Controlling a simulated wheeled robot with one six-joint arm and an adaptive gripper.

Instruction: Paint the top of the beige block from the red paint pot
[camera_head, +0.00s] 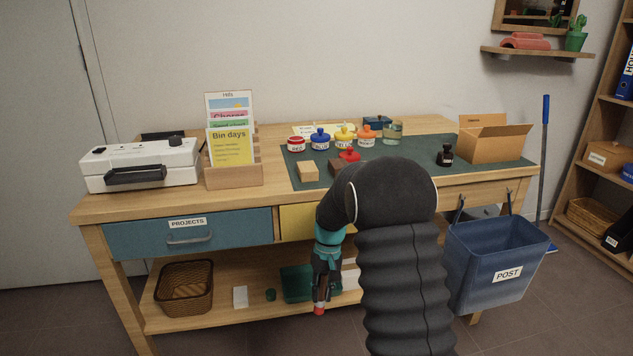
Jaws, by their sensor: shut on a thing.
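The beige block (308,171) lies on the dark green mat near its front left; its top looks plain beige. The red paint pot (296,145) stands behind it, labelled, with no knobbed lid seen on it. A red knobbed piece like a lid (349,155) sits right of the block, by a brown block (336,165). My gripper (321,292) hangs low in front of the table, pointing down, away from the mat. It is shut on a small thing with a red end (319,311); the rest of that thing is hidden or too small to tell.
Blue (320,139), yellow (343,136) and orange (367,136) pots and a glass jar (392,132) stand at the mat's back. A dark bottle (445,155) and an open carton (495,140) are right. My arm hides the mat's front middle. A blue bin (495,265) hangs at front right.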

